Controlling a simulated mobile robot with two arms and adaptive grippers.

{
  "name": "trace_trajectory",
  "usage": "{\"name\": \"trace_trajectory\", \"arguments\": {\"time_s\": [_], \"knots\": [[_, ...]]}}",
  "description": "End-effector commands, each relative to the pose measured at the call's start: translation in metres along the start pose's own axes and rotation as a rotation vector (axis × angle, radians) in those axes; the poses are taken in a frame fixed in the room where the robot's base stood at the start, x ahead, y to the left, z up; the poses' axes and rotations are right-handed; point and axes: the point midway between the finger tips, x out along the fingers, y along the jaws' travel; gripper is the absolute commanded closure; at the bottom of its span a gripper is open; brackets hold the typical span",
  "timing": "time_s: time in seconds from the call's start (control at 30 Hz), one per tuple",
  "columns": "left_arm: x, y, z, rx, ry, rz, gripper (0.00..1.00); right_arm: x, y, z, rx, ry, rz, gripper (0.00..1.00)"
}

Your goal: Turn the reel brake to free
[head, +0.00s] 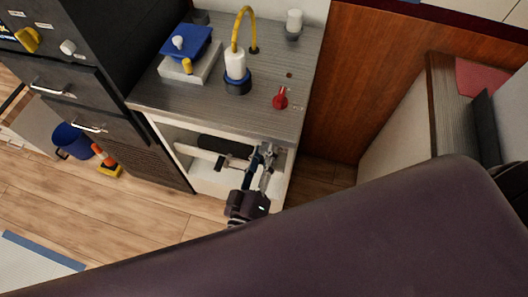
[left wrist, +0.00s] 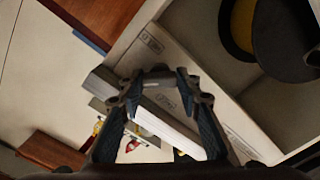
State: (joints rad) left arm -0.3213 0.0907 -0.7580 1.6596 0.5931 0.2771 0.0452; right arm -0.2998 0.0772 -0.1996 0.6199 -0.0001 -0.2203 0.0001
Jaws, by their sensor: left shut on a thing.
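My left gripper (head: 266,153) is at the front of the open cabinet under the counter, near its right side. The left wrist view shows the gripper (left wrist: 160,88) closed in front of a pale panel (left wrist: 185,62) with two small labels, too small to read surely. It is shut on what seems to be the reel brake; the fingers hide most of that part, and its setting cannot be told. A dark roll (head: 225,146) lies inside the cabinet. A black and yellow round part (left wrist: 282,40), perhaps the reel, is at upper right in the wrist view. My right gripper is not in view.
The counter (head: 262,62) above holds a red knob (head: 280,98), a blue-lidded box (head: 190,50), and a white cylinder in a dark blue holder (head: 236,72). A blue bucket (head: 72,141) stands on the floor at left. Open floor (head: 130,215) lies left of my gripper.

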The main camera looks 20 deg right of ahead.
Motion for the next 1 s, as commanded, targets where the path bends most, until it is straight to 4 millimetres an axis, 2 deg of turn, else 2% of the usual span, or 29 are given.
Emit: {"name": "trace_trajectory", "arguments": {"time_s": [0.6,1.0], "knots": [[0.000,-0.001,0.000,-0.561,0.000,0.001,0.93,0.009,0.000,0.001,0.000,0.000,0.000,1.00],[0.000,-0.001,0.000,-0.768,0.000,0.000,0.93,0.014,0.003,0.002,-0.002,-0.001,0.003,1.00]]}}
